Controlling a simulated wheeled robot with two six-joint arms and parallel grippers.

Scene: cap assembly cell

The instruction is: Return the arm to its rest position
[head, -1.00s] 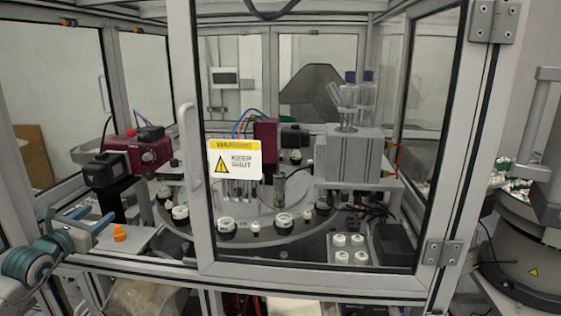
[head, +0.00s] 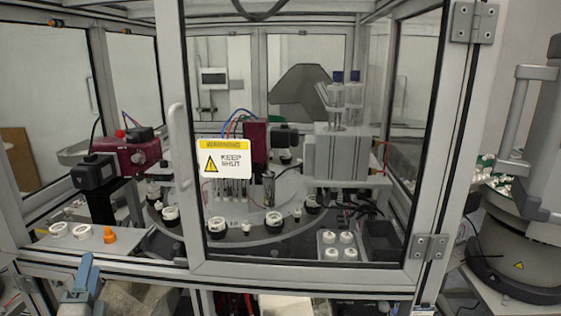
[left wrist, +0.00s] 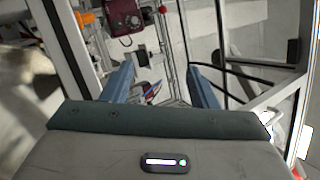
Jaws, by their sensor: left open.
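My left gripper (head: 84,276) is at the lower left of the head view, in front of and below the edge of the grey plate (head: 134,233). Its two blue fingers also show in the left wrist view (left wrist: 163,82), apart with nothing between them. The plate carries two white rings (head: 58,230) and an orange cap-like part (head: 109,235); the gripper is clear of them. Most of the left arm is out of the head view. My right gripper is not in view.
The glass door (head: 300,105) with a warning sign (head: 223,158) stands closed in front of the round table (head: 245,228). The cell's frame rail (head: 150,268) runs just behind my left gripper. A bowl feeder (head: 520,240) stands at the right.

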